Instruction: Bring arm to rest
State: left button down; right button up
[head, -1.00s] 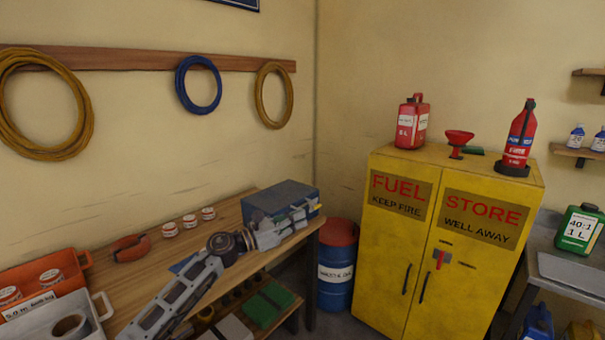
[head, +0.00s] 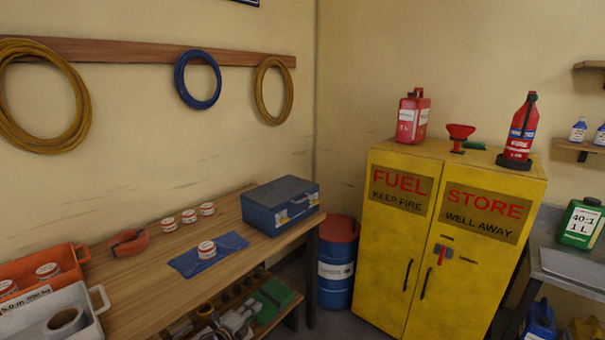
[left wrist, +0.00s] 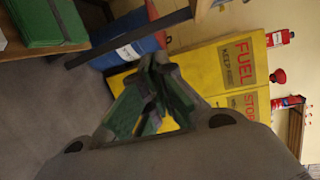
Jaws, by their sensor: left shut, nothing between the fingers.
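A white and red tin (head: 206,250) stands upright on a blue cloth (head: 232,242) on the bench, apart from the gripper. My right gripper is in neither view.
A blue toolbox (head: 281,204) stands at the bench's far end, with several more tins behind and left. A blue drum (head: 336,273) and a yellow fuel cabinet (head: 390,240) stand beyond. An orange bin (head: 62,256) and a grey bin (head: 92,318) sit at left.

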pick_arm(q)
jog(key=s+a+f+n+g+y+b, duration=0.15)
jog(key=s+a+f+n, duration=0.25)
jog(key=s+f, duration=0.55)
jog(key=s+a+f+n+g+y, duration=0.2)
jog(key=s+a+f+n, duration=0.3)
jog(key=f, duration=0.7)
jog(key=s+a+f+n+g+y, duration=0.2)
jog(key=s+f+n, duration=0.1)
jog(key=s+f, duration=0.6)
jog(key=s+a+f+n+g, duration=0.1)
jog(key=s+f, duration=0.5)
jog(key=s, duration=0.7)
jog(key=s+a+f+n+g+y+b, duration=0.1)
jog(key=s+f+n+g, duration=0.3)
jog(key=s, duration=0.9)
jog(key=s+a+f+n+g+y+b, duration=0.1)
jog(key=s+f+n, duration=0.3)
jog(key=s+f, duration=0.5)
jog(key=s+g, duration=0.1)
jog(key=s, duration=0.3)
jog(key=shift+a+n+g, duration=0.3)
jog(key=shift+a+g, duration=0.05)
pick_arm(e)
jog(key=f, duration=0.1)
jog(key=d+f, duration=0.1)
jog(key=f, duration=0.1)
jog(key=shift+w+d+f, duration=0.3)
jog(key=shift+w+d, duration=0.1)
